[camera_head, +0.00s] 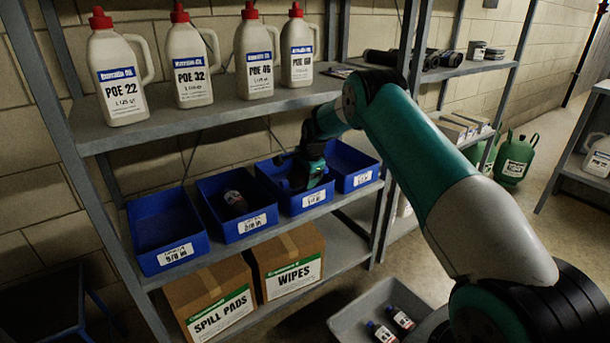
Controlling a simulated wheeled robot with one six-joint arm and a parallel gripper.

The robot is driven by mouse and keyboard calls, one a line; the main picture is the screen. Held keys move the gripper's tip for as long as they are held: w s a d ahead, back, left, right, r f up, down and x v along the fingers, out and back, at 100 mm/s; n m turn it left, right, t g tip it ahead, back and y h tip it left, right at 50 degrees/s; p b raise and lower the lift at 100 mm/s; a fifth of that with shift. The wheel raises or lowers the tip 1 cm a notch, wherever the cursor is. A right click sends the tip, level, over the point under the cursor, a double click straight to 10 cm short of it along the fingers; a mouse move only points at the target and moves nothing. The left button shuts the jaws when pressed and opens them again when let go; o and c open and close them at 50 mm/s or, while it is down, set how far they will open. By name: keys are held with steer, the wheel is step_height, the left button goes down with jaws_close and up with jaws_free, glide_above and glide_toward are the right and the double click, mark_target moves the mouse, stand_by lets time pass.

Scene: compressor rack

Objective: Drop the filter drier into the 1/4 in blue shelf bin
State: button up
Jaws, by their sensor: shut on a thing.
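Several blue shelf bins stand in a row on the middle shelf. My gripper (306,184) points down into the third bin from the left (300,207), inside its walls. It is shut on the filter drier, which is mostly hidden by the gripper and the bin's front. The third bin's label is small and looks like 1/4 in, but I cannot read it surely. A drier with a white and red label (235,199) lies in the second bin (252,236). The leftmost bin (168,218) looks empty.
White oil jugs (190,68) stand on the shelf above, close over the bins. Boxes marked spill pads (216,298) and wipes (288,262) sit below. A grey tote (345,322) at the bottom holds two driers (392,325). A rack post (392,190) stands beside the rightmost bin.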

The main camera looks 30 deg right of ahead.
steer(key=shift+f, duration=0.2)
steer(key=o, duration=1.2)
steer(key=p+v, duration=0.1)
steer(key=v, duration=1.2)
steer(key=shift+w+p, duration=0.15)
steer(key=shift+p, duration=0.15)
steer(key=shift+r, duration=0.1)
